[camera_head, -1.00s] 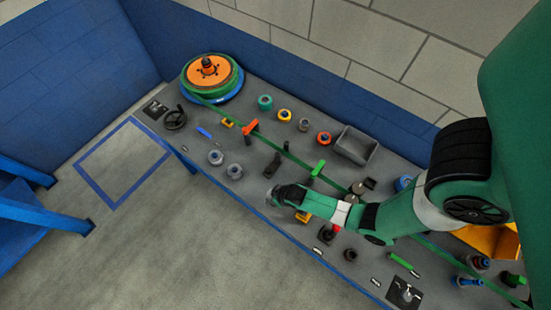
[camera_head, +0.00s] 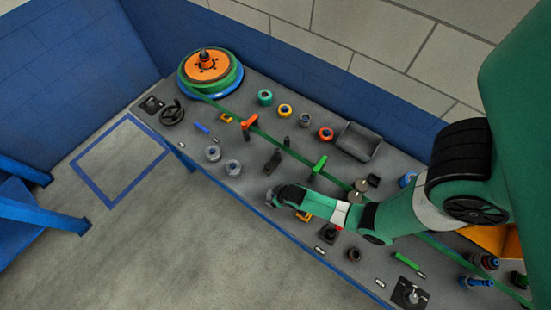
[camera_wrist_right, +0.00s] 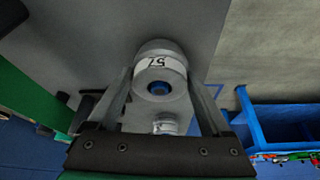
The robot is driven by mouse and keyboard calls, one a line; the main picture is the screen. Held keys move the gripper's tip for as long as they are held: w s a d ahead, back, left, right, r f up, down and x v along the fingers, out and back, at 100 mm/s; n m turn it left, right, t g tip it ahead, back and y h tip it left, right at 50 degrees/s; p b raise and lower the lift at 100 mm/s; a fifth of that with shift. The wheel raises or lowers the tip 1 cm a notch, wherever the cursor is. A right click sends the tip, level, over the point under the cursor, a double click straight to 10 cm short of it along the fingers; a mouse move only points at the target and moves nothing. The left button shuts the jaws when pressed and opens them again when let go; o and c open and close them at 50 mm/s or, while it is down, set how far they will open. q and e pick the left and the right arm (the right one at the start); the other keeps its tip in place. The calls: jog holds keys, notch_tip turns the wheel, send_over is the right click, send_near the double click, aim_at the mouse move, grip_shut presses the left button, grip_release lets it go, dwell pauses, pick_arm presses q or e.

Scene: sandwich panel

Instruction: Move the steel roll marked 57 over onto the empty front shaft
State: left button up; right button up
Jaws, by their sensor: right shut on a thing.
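The pale steel roll (camera_wrist_right: 158,72), with the black number 57 upside down on a white band, is between the fingers of my right gripper (camera_wrist_right: 160,66) in the right wrist view. The gripper is shut on it; a blue centre shows in its end. In the head view my right gripper (camera_head: 271,197) is over the front part of the bench; the roll is hard to make out there. Two grey rolls (camera_head: 213,153) (camera_head: 233,167) stand left of it, apart from it. I cannot tell which post is the empty front shaft. My left gripper is out of view.
The grey bench (camera_head: 255,188) carries a green belt and an orange-topped reel (camera_head: 206,66) at its far left. A dark post (camera_head: 272,161), a green handle (camera_head: 319,165) and a red handle (camera_head: 249,121) rise near the gripper. A grey bin (camera_head: 358,141) sits at the back.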

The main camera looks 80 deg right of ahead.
jog(key=shift+f, duration=0.2)
jog(key=o, duration=1.5)
jog(key=shift+o, duration=0.2)
notch_tip(320, 180, up, 11)
jog(key=p, duration=1)
jog(key=shift+f, duration=0.3)
